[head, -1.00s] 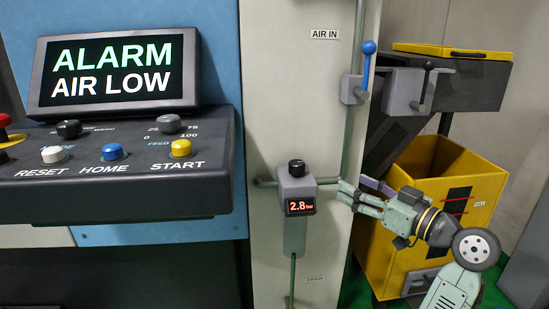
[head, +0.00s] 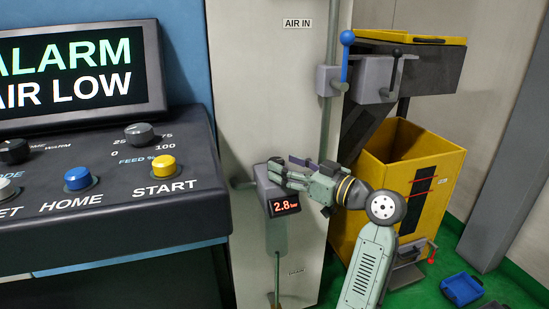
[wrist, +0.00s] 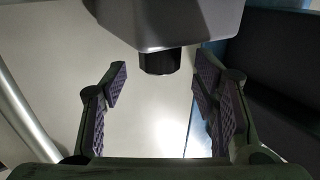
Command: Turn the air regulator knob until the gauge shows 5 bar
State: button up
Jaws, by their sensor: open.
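The air regulator is a grey box (head: 262,184) on the pale cabinet panel, with a red-digit gauge (head: 285,206) that reads 2.8 bar. My gripper (head: 279,170) is at the top of the regulator and largely hides its knob in the head view. In the wrist view the black knob (wrist: 159,61) juts from the grey regulator body (wrist: 165,20). My gripper (wrist: 161,80) is open there, with one finger on each side of the knob and clear gaps to both. The knob lies around the level of the fingertips; contact is not visible.
A vertical pipe (head: 328,125) and a blue-handled valve (head: 345,65) stand right of the regulator. The control console (head: 110,225) is close on the left. A yellow bin (head: 385,215) stands behind my arm at the right.

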aim_at(275, 160)
jog(key=shift+p+x, duration=0.3)
jog(key=shift+x, duration=1.75)
jog(key=shift+c, duration=0.3)
jog(key=c, duration=1.1)
